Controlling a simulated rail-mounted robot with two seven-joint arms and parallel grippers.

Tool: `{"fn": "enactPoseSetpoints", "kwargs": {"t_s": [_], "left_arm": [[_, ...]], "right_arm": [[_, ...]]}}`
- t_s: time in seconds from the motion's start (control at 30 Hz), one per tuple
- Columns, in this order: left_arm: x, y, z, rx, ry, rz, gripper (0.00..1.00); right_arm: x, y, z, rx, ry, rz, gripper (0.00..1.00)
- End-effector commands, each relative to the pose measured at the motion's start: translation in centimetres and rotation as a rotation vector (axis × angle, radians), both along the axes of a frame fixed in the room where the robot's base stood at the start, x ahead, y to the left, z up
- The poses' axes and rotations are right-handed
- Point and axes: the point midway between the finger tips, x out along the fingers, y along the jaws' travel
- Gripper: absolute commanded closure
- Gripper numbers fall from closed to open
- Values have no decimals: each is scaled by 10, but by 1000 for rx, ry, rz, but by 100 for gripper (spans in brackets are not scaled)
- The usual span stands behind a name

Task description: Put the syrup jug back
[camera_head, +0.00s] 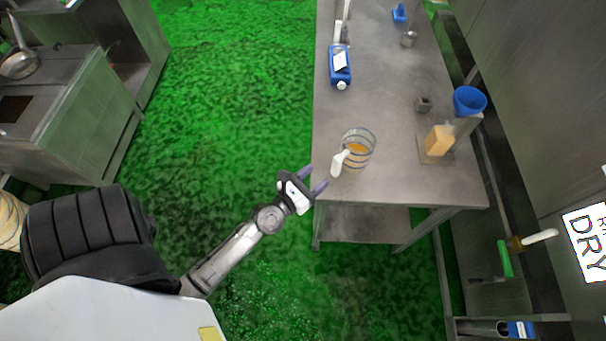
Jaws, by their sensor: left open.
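A clear, banded jug (360,146) with amber contents, which looks like the syrup jug, stands near the left edge of the steel table (395,185). Its white handle or spout (338,163) points down and left toward my arm. My right gripper is not in view.
Green floor (230,110) lies open left of the table.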

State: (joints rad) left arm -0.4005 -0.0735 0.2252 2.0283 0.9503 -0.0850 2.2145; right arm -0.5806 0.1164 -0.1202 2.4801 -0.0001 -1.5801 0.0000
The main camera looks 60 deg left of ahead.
Motion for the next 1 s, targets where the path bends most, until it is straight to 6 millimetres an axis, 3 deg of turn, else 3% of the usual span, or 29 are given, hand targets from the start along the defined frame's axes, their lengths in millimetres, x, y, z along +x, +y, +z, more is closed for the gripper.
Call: {"fn": "enactPoseSetpoints", "kwargs": {"t_s": [0.17, 0.27, 0.47, 0.6, 0.8, 0.97, 1.0], "left_arm": [[-2, -11, 1, 101, 37, -53, 48], [-4, -33, 0, 330, 111, -169, 48], [-29, -90, -14, 1109, 277, -571, 48], [-63, -113, -29, 1673, 319, -898, 48], [-116, -117, -42, 2298, 261, -1371, 48], [-149, -109, -42, 2578, 159, -1689, 48], [-155, -107, -42, -2600, -133, 1738, 48]], "right_arm": [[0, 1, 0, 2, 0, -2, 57], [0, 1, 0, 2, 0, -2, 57], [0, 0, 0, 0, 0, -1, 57], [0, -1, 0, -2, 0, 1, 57], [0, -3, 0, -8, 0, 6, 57], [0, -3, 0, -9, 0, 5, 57], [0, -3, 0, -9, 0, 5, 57]]}}
